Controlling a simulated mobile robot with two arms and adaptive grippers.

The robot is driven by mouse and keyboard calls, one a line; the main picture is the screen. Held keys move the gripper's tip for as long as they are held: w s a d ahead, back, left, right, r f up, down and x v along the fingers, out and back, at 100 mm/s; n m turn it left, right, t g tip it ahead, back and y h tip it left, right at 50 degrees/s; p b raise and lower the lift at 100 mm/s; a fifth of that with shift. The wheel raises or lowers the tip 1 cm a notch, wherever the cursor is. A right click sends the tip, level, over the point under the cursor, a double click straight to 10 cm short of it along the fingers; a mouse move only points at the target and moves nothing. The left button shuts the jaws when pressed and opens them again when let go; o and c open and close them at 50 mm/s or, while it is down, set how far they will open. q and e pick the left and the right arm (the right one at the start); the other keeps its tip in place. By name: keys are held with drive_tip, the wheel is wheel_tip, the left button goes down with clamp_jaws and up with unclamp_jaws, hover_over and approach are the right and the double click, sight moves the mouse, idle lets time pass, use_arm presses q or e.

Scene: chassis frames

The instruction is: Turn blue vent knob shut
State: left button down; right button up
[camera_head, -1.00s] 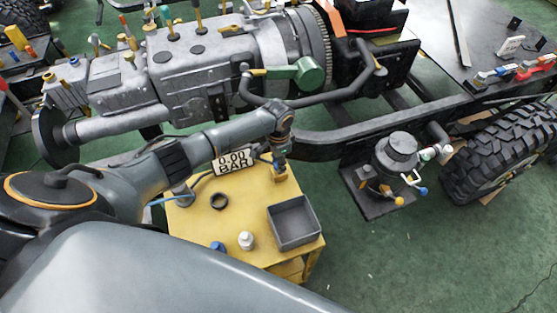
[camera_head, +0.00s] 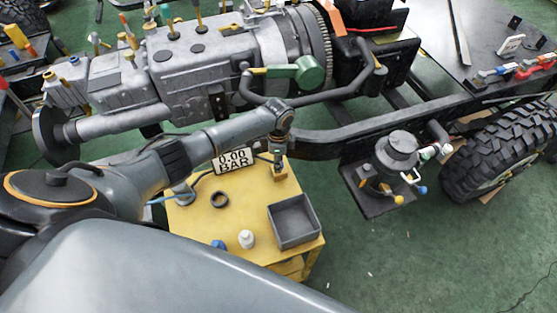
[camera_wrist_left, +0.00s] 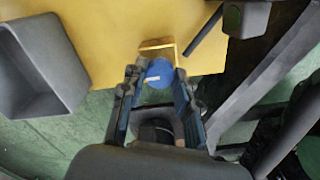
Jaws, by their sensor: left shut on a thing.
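The blue vent knob (camera_wrist_left: 158,73) shows in the left wrist view, with a pale mark on its face. It sits at a brass-coloured block (camera_wrist_left: 157,47) at the edge of the yellow table. My left gripper (camera_wrist_left: 158,82) is shut on the knob, one finger on each side. In the head view my left gripper (camera_head: 279,163) points down at the block (camera_head: 280,174), and the knob is hidden there. My right gripper is in neither view.
The chassis rail (camera_head: 340,140) runs close behind the gripper.

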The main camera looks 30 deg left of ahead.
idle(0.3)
use_arm(q)
drive_tip(key=c, duration=1)
unclamp_jaws()
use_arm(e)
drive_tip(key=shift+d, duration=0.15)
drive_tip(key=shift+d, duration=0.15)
use_arm(q)
wheel_tip(320, 180, up, 12)
drive_tip(key=shift+r, duration=0.1)
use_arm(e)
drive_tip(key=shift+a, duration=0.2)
